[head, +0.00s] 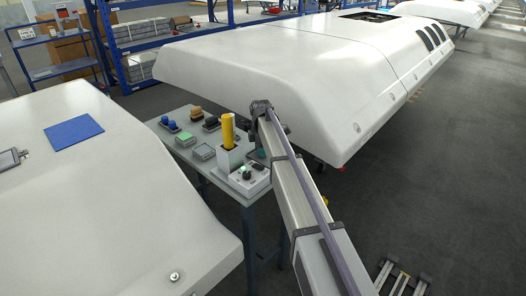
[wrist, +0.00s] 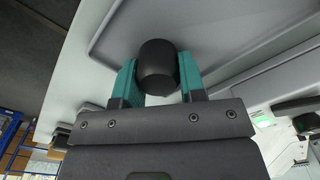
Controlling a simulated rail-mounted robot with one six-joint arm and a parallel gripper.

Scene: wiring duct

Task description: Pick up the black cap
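The black cap (wrist: 158,65) is a dark, rounded cylinder in the upper middle of the wrist view. It sits between the two teal fingers of my gripper (wrist: 158,80), lined up with them, with its far end reaching past the fingertips. Both fingers lie against its sides, with no clear gap. A grey tray with a raised rim (wrist: 226,60) lies behind the cap; I cannot tell whether the cap touches it. In the head view, my gripper (head: 262,153) is low at the right side of the small table, and the cap is not clearly visible there.
A yellow cylinder (head: 227,130) stands in a white block just left of my gripper. A white tray with green and black parts (head: 243,178) is in front. Several small parts trays fill the table's left. Large white shells flank the table (head: 300,70).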

